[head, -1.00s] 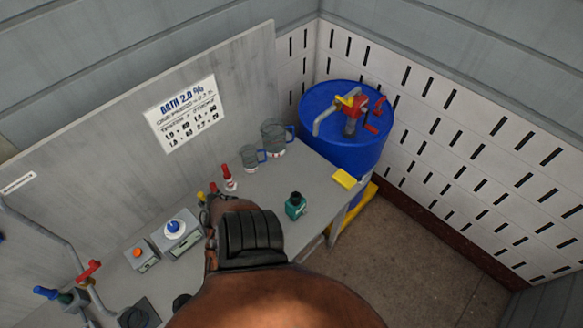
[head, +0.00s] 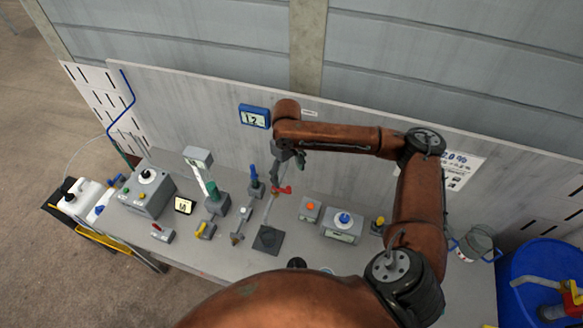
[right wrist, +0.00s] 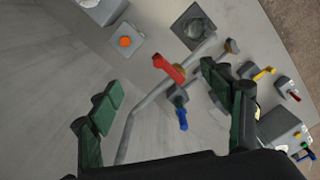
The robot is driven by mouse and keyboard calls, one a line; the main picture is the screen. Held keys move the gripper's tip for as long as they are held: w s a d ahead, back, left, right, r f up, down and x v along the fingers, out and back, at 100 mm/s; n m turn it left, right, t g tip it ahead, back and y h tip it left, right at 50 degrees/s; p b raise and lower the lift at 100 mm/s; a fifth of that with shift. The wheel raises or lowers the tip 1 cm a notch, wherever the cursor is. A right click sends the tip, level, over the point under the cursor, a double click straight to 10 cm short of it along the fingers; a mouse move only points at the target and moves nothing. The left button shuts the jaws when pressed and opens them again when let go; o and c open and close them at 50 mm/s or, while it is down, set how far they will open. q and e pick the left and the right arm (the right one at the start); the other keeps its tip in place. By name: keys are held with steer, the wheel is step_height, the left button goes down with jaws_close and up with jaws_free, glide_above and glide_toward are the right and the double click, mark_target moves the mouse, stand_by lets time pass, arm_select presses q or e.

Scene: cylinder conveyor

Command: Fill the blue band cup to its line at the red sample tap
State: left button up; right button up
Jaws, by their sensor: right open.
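The red-handled tap (head: 282,190) stands on the bench behind a dark square pad (head: 268,238). My right gripper (head: 284,158) is above and behind this tap, empty. In the right wrist view, my right gripper's (right wrist: 160,100) green-padded fingers are spread apart, with the red lever (right wrist: 168,68) and a blue lever (right wrist: 182,118) seen between them. A round clear shape (right wrist: 194,28) shows on the dark pad; I cannot tell whether it is a cup. No blue band can be made out on any vessel.
A scale (head: 342,226) and an orange-button box (head: 310,209) stand right of the tap. A blue drum (head: 530,270) is far right. A wall backs the bench.

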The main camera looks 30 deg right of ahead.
mark_target(289, 187)
steer(key=shift+w+d+f, duration=0.2)
steer(key=shift+w+f, duration=0.1)
steer(key=shift+f, duration=0.2)
step_height(289, 187, down, 5)
steer(key=b, duration=0.6)
steer(key=shift+r, duration=0.1)
steer(key=shift+f, duration=2.25)
steer(key=shift+c, duration=0.2)
steer(key=shift+r, duration=0.1)
steer(key=c, duration=1.9)
